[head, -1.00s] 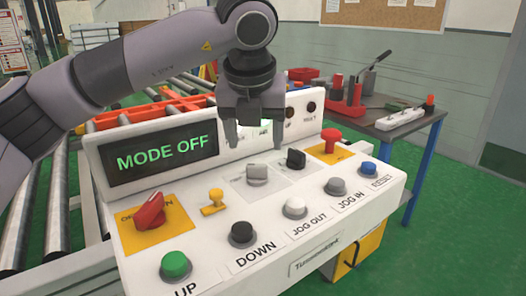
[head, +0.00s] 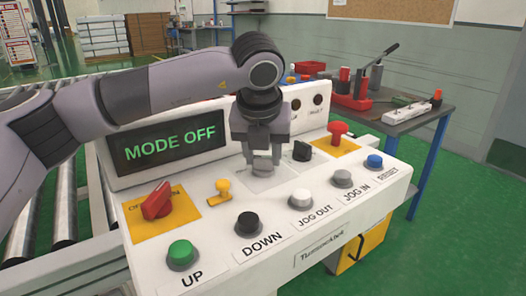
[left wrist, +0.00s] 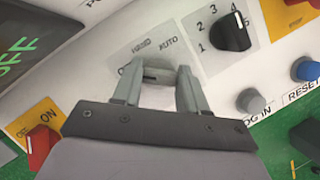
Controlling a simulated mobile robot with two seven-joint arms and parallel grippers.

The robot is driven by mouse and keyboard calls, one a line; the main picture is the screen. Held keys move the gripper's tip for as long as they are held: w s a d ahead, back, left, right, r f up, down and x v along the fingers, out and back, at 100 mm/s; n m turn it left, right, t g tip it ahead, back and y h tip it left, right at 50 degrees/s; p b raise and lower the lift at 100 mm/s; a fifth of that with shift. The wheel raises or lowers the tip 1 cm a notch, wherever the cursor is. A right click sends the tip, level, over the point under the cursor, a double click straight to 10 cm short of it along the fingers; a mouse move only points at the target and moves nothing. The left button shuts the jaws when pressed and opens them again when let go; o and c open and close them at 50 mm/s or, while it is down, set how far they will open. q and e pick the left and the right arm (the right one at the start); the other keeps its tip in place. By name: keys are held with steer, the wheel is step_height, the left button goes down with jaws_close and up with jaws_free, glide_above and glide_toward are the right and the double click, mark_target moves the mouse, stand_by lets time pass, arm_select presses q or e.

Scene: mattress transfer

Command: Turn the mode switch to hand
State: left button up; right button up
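The mode switch is a grey knob (left wrist: 157,76) on a light plate marked HAND and AUTO, with a partly hidden third label at left. In the head view the knob (head: 262,170) is mostly hidden by my left gripper. My left gripper (head: 263,162) points down onto it. In the left wrist view the fingers (left wrist: 160,72) stand on both sides of the knob, close against it, and look shut on it. The display (head: 170,143) reads MODE OFF in green. My right gripper is not in view.
A black numbered selector (head: 302,151) sits just right of the mode switch. A red emergency button (head: 338,131), a red ON/OFF knob (head: 157,204), a yellow key (head: 222,190) and several push buttons share the panel. A workbench (head: 405,115) with tools stands behind at right.

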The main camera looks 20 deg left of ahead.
arm_select(q)
steer(key=shift+m, duration=0.3)
steer(key=shift+f+m+h+b, duration=0.1)
steer(key=shift+m+h+b, duration=0.3)
steer(key=shift+m+b, duration=0.2)
steer(key=m+h, duration=0.1)
steer(key=m, duration=0.1)
steer(key=shift+m, duration=0.3)
steer(key=shift+m+h, duration=0.4)
steer(key=shift+m, duration=0.8)
steer(key=shift+a+m+g+h+p, duration=0.1)
steer(key=shift+m+g+h+p, duration=0.35)
steer(key=shift+m, duration=1.05)
steer(key=o, duration=1)
steer(key=shift+o, duration=0.2)
